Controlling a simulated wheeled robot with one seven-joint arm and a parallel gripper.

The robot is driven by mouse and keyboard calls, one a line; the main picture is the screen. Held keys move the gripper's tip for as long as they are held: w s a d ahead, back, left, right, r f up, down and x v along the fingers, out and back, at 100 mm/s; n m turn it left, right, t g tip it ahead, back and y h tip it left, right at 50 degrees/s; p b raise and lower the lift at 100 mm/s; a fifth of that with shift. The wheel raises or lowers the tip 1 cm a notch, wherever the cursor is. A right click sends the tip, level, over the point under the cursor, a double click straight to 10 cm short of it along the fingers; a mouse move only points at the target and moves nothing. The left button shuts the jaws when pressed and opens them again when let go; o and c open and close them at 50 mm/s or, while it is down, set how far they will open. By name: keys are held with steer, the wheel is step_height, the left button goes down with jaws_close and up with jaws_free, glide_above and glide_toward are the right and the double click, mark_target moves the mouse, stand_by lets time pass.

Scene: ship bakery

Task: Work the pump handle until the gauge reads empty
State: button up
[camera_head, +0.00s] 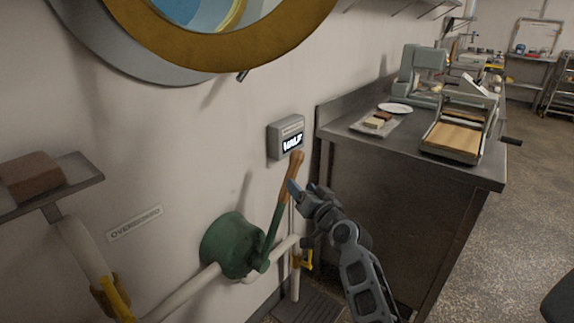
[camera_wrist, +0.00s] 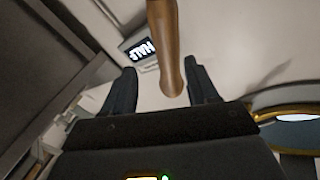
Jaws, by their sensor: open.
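The pump is a green round body (camera_head: 231,245) on the wall with pipes joined to it. Its handle (camera_head: 292,178) is a green lever with a brown wooden grip, standing up and leaning slightly right. The gauge (camera_head: 289,139) is a grey box on the wall above, and its lit display reads "HALF". My gripper (camera_head: 300,190) is open beside the wooden grip in the head view. In the wrist view, the wooden grip (camera_wrist: 166,50) lies between the two open fingers of my gripper (camera_wrist: 163,88), with gaps visible on both sides. The gauge (camera_wrist: 140,49) also shows there.
A metal counter (camera_head: 395,148) stands to the right, holding a tray, a plate and machines. Pipes with yellow valve levers (camera_head: 303,260) run low by the pump. A round porthole is above.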

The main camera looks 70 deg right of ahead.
mark_target(288, 174)
steer(key=shift+m+h, duration=0.3)
steer(key=shift+h, duration=0.2)
steer(key=p+x, duration=0.1)
steer(key=x, duration=0.1)
steer(key=p+x, duration=0.1)
steer(key=x, duration=0.1)
steer(key=a+p+x, duration=0.1)
steer(key=x, duration=0.1)
steer(key=shift+w+d+r+p, duration=0.15)
steer(key=shift+w+p, duration=0.05)
steer(key=shift+w, duration=0.15)
steer(key=shift+w+d+r+p, duration=0.15)
steer(key=shift+w+d+r, duration=0.05)
steer(key=shift+w, duration=0.15)
steer(key=shift+w+d+f, duration=0.15)
steer(key=shift+w+d, duration=0.25)
steer(key=shift+c, duration=0.2)
jaws_close()
